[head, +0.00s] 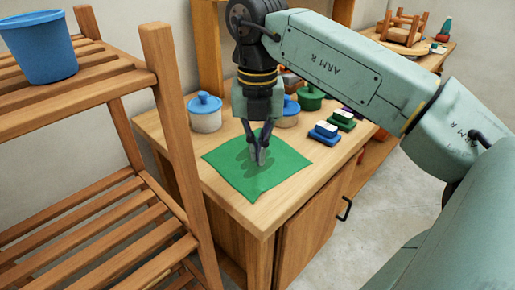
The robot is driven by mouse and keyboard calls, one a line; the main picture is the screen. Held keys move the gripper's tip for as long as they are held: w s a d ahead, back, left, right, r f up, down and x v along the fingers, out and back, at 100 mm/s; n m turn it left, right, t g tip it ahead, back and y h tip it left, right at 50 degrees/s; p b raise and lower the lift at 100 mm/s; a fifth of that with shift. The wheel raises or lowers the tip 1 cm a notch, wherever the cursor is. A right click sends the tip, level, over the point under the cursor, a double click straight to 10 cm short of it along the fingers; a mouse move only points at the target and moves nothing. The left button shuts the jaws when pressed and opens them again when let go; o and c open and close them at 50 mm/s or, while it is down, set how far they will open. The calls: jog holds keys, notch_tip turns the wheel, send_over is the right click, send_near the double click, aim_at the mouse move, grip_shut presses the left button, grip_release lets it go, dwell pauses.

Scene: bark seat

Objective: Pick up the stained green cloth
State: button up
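The green cloth (285,165) lies spread out on the top of a wooden cabinet (173,150), with darker stains near its middle. One corner hangs toward the cabinet's front edge. My gripper (257,160) points down over the middle of the cloth, with its fingertips at or just above the surface. The fingers look close together, but I cannot tell whether they pinch any cloth. The cloth looks flat around them. My gripper and its shadow hide part of the cloth.
A white pot with a blue lid (205,113), another blue-lidded pot (287,112) and a green pot (310,98) stand behind the cloth. Blue (324,133) and green (342,119) brushes lie right. A slatted rack (165,100) with a blue bucket (40,45) stands close left.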

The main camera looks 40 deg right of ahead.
jog(key=o, duration=1.5)
